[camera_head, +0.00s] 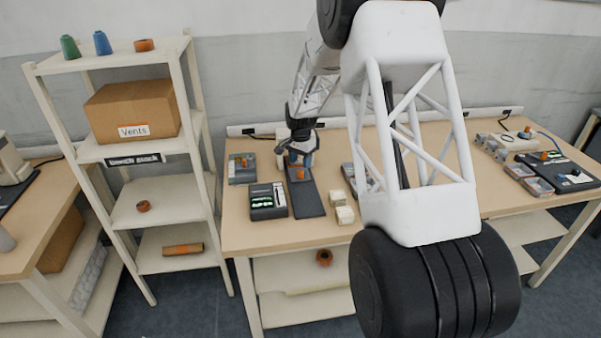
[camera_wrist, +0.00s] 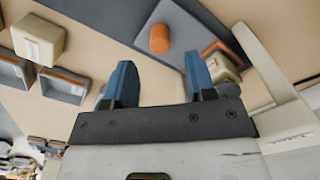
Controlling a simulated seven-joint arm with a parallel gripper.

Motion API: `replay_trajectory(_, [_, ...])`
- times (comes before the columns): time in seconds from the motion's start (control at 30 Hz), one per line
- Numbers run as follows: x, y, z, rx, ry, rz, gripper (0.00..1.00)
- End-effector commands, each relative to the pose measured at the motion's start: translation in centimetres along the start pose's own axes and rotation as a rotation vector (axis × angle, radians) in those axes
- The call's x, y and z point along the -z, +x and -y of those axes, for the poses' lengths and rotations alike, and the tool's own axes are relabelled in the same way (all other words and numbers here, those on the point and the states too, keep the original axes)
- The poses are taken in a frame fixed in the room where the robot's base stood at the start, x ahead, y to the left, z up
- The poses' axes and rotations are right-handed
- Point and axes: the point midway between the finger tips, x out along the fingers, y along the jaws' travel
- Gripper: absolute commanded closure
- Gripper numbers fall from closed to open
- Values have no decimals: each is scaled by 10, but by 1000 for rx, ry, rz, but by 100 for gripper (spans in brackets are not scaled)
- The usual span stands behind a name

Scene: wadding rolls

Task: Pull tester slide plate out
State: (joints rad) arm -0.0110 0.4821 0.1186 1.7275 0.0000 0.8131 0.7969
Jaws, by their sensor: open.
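A dark grey plate (camera_head: 308,203) lies on the table in the head view, with an orange knob (camera_head: 300,174) toward its far end. A black device with green displays (camera_head: 268,205), possibly the tester, stands just left of it. My gripper (camera_head: 299,157) is over the far end of the plate. In the wrist view my gripper (camera_wrist: 158,68) has its two blue fingers apart with nothing between them. The orange knob (camera_wrist: 159,38) shows ahead of the gap between the fingertips, apart from both, on the grey plate (camera_wrist: 188,40). Exact height over the plate is hard to tell.
Cream blocks (camera_head: 344,214) stand right of the plate, and one shows in the wrist view (camera_wrist: 38,38). A grey tray (camera_head: 242,168) is at the left back. Grey bins (camera_wrist: 65,86) lie left in the wrist view. A shelf rack (camera_head: 135,155) stands left of the table.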

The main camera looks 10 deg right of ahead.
Motion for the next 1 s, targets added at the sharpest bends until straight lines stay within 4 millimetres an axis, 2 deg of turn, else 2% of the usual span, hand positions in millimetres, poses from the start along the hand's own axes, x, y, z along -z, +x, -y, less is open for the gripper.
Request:
replay_trajectory(0.2, [0,28,0,-1,0,1,49])
replay_trajectory(0.4, [0,46,0,-1,0,1,49])
replay_trajectory(0.83, [0,53,0,0,0,0,49])
replay_trajectory(0.87, [0,53,0,0,0,0,51])
replay_trajectory(1.0, [0,53,0,0,0,0,72])
